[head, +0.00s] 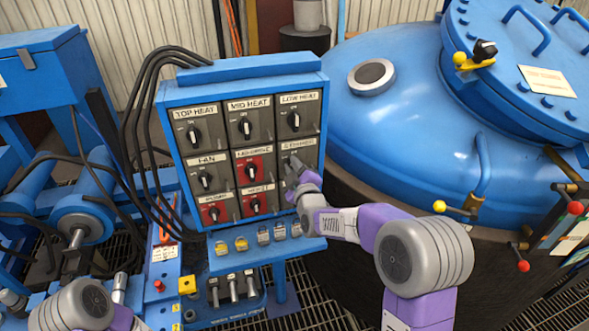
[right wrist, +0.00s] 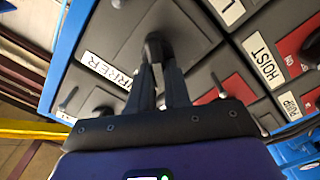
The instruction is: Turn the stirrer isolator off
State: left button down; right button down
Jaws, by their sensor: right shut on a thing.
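The stirrer isolator is a grey switch plate in the right column, middle row of the blue control panel (head: 244,68). Its label, STIRRER (right wrist: 105,68), shows in the right wrist view, and it shows partly behind my gripper in the head view. My right gripper (head: 291,170) is at this switch, shut on its black knob (right wrist: 154,42). The fingers hide most of the knob, so its exact setting cannot be read. My left arm shows at the bottom left of the head view; its gripper is not in view.
Other switches sit close around it: LOW HEAT (head: 294,120) above, a red-plated one (head: 251,172) to the left, and HOIST (right wrist: 267,62). A ledge with small padlocks (head: 264,236) juts out below. The blue furnace vessel (head: 400,110) stands close on the right.

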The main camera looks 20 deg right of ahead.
jog(key=shift+a+f+n, duration=0.1)
jog(key=shift+f+n, duration=0.1)
jog(key=shift+n, duration=1.65)
jog(key=shift+a+f+n, duration=0.1)
jog(key=shift+f+n, duration=0.1)
jog(key=shift+n, duration=1.65)
jog(key=c, duration=1.1)
grip_release()
jog(key=shift+s, duration=0.15)
jog(key=s, duration=0.7)
jog(key=shift+s+d+p, duration=0.15)
jog(key=shift+d+p, duration=0.05)
jog(key=shift+p, duration=0.2)
